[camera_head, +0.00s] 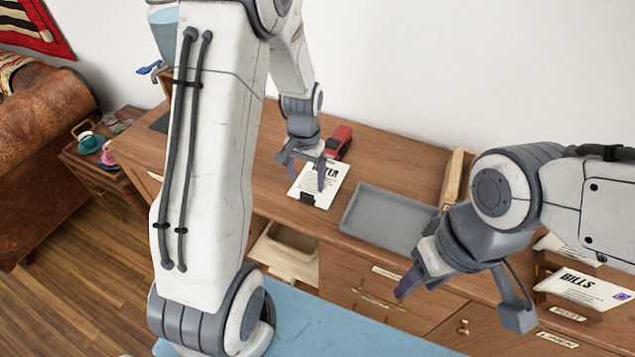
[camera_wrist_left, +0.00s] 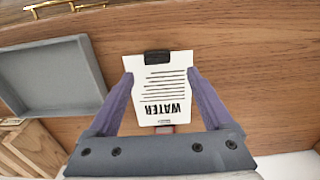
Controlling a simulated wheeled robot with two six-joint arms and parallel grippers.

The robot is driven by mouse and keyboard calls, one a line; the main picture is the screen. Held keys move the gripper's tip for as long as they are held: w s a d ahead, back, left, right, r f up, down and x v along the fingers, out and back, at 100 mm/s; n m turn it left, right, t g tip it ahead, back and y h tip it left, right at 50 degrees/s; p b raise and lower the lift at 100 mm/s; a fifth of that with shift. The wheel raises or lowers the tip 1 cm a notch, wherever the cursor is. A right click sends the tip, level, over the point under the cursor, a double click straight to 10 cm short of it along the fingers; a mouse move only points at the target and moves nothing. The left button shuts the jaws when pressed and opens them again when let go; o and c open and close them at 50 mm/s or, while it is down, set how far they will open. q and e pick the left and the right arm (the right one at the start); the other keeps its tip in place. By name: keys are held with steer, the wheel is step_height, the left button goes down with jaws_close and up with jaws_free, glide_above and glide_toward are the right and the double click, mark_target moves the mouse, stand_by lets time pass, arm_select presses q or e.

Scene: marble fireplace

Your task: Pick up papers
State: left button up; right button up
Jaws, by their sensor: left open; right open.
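A white paper headed "WATER" (camera_head: 325,182) lies on the wooden cabinet top, with a black clip at its near edge. It also shows in the left wrist view (camera_wrist_left: 165,98), between the fingers. My left gripper (camera_head: 307,172) is open over the paper, one finger on each side of it; I cannot tell whether the fingers touch it. It shows in the left wrist view (camera_wrist_left: 160,85). A white paper marked "BILLS" (camera_head: 584,284) sits in a labelled slot at the right. My right gripper (camera_head: 425,300) is open and empty in front of the drawers.
A grey tray (camera_head: 385,217) lies on the cabinet top right of the WATER paper. A red object (camera_head: 339,140) stands behind the paper. A wooden box (camera_head: 456,176) is at the back right. An open drawer (camera_head: 285,252) juts out below the cabinet top.

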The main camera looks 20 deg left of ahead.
arm_select(q)
steer(key=shift+s+d+f+p, duration=0.15)
steer(key=shift+f+p, duration=0.3)
steer(key=shift+f, duration=2.25)
jaws_close()
